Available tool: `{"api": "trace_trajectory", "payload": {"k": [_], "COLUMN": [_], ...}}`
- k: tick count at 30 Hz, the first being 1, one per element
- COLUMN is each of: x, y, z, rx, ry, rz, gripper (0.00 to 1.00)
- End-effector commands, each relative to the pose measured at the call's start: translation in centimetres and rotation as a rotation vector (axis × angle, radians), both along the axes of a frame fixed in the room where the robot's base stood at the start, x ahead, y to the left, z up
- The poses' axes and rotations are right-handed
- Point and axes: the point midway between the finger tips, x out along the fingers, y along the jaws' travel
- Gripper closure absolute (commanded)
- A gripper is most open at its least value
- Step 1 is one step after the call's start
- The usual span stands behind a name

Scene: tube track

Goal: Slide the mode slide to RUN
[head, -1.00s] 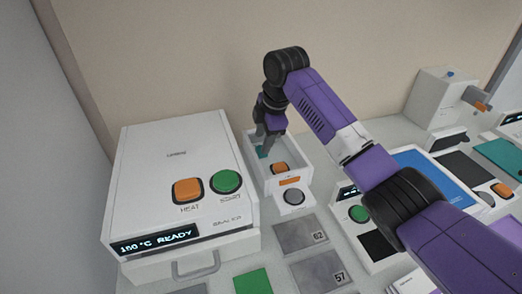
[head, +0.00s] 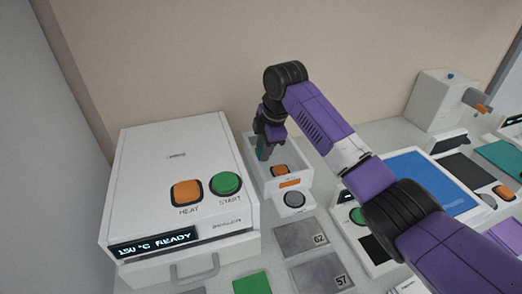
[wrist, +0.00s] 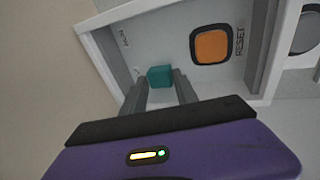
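The mode slide's teal knob (wrist: 160,76) sits in a white open-topped box (head: 282,185). In the head view the knob (head: 261,154) shows just beside my fingers. My gripper (wrist: 160,84) reaches down into the box, with one grey finger on each side of the knob. No clear gap shows between fingers and knob, so it looks shut on it. A label that seems to read RUN (wrist: 124,37) lies up and left of the knob in the wrist view. A second mark by the left fingertip is too small to read. The slide's track is mostly hidden.
An orange RESET button (wrist: 211,45) is close to the right of the knob, inside the box walls. A grey round button (head: 294,199) is on the box's front. A white heater unit (head: 175,150) stands at left, and a blue-topped device (head: 435,180) at right.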

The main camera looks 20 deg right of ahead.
Motion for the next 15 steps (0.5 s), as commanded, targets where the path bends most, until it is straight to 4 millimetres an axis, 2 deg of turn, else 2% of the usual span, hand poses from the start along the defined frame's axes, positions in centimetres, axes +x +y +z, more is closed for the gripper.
{"api": "trace_trajectory", "payload": {"k": [15], "x": [-0.1], "y": [-1.4], "z": [0.0], "rx": [0.001], "ry": [0.004], "rz": [-0.001], "gripper": [0.89]}}
